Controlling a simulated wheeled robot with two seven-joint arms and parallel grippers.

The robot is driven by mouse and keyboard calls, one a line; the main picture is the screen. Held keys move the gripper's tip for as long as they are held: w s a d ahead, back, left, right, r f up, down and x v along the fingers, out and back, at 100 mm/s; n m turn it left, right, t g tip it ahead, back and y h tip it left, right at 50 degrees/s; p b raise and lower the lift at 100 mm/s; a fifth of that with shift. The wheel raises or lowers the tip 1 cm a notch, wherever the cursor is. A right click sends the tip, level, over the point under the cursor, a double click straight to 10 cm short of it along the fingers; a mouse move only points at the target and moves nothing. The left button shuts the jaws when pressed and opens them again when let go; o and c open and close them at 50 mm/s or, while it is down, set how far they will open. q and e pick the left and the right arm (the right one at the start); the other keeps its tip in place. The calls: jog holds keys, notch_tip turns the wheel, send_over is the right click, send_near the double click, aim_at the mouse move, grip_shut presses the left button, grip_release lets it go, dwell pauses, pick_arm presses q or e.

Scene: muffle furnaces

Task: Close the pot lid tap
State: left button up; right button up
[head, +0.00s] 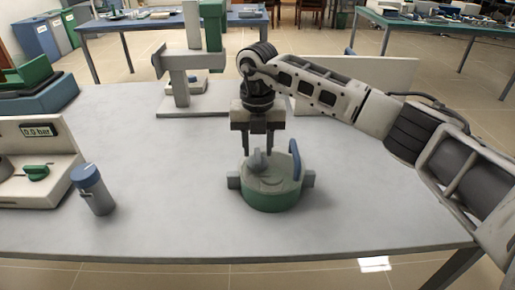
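The pot (272,196) has a green body and a grey lid (286,184), with grey side lugs, and stands upright near the table's front edge. A blue upright lever (295,160) is on the lid's right side. A small grey tap (257,160) stands up near the lid's middle. My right gripper (258,150) points straight down over the lid, its two fingers apart, with the fingertips at about the tap's height. I cannot tell whether the fingers touch the tap. My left gripper is not in view.
At the left are a pressure unit (62,165) reading 0.0 bar with a green knob (36,172), and a grey cylinder with a blue cap (87,176). A grey and green stand (180,80) is at the back. The table (160,225) is clear around the pot.

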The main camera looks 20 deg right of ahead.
jog(key=shift+f, duration=0.8)
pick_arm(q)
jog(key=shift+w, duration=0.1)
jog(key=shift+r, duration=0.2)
pick_arm(e)
grip_shut()
